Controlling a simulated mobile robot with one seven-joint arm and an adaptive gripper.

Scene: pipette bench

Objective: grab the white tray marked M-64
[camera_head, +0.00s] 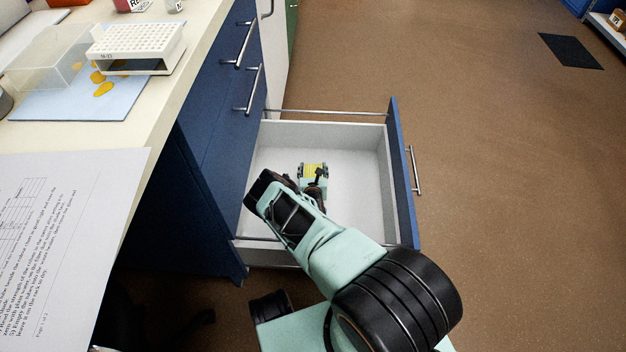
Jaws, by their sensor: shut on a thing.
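A white rack-like tray (150,60) with a grid of holes stands on the bench at the upper left, partly over a blue mat. A small dark marking shows on its front left, too small to read surely; I cannot confirm M-64. My gripper (313,172) is down inside the open drawer, well away from that tray. It is shut on a small yellow thing (314,169) that shows between its fingers. My arm hides part of the gripper and the near part of the drawer. I cannot tell whether the yellow thing touches the drawer floor.
The open white drawer (375,165) with its blue front surrounds my gripper. A clear box (45,68), orange-yellow spots and the blue mat (60,108) are by the tray. A printed sheet (65,240) lies on the near bench. The brown floor at right is mostly clear.

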